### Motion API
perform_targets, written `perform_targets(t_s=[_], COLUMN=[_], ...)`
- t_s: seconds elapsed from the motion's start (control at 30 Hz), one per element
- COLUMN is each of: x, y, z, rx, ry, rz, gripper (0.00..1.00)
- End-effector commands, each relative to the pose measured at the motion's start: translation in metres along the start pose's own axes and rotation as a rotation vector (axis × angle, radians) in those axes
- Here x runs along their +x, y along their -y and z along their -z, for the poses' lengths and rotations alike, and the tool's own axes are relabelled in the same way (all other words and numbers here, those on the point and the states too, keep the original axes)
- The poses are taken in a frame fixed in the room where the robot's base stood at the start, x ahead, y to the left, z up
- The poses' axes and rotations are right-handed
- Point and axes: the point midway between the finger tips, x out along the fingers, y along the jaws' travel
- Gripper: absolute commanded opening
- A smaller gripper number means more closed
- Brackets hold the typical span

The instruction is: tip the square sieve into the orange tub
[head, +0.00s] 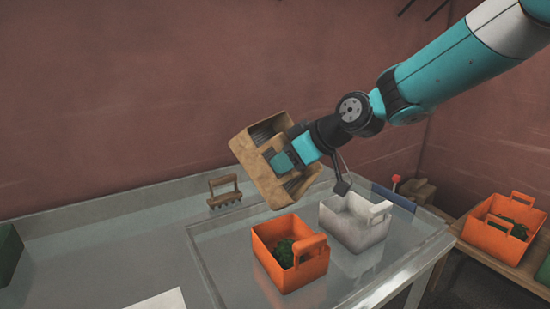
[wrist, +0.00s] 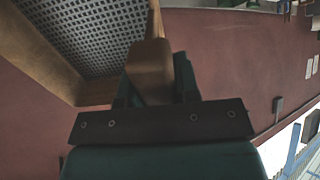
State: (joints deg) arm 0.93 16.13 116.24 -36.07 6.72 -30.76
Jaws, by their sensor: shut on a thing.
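The square sieve (head: 246,150) has a wooden frame and is held tilted in the air by my gripper (head: 286,158). My gripper is shut on its wooden handle. In the wrist view the handle (wrist: 150,70) lies between my fingers (wrist: 152,90), and the sieve's mesh (wrist: 80,35) shows at the upper left. The orange tub (head: 290,265) stands on the table below the sieve, a little to the right, with green stuff (head: 284,252) inside. Part of the sieve's inside is hidden by my gripper in the head view.
A white tub (head: 352,235) stands right beside the orange tub. Another orange tub (head: 490,238) with green stuff stands on a wooden bench at the right. A wooden hand rake (head: 224,192) stands at the table's back. The table (head: 130,245) is clear at left centre.

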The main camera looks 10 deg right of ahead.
Motion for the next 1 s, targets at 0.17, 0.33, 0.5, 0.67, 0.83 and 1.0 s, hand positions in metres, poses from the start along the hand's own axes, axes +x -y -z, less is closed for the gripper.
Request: perform_targets(t_s=[0.17, 0.33, 0.5, 0.67, 0.83, 1.0], x=[-0.010, -0.013, -0.016, -0.018, -0.016, -0.019], y=[0.001, 0.001, 0.001, 0.001, 0.000, 0.000], z=[0.015, 0.019, 0.023, 0.027, 0.024, 0.025], rx=[-0.003, -0.003, -0.004, -0.007, -0.006, -0.003], ry=[0.151, 0.300, 0.452, 0.632, 0.817, 0.890], rz=[0.003, 0.002, 0.003, 0.003, -0.001, -0.001], gripper=[0.00, 0.00, 0.00, 0.00, 0.00, 0.00])
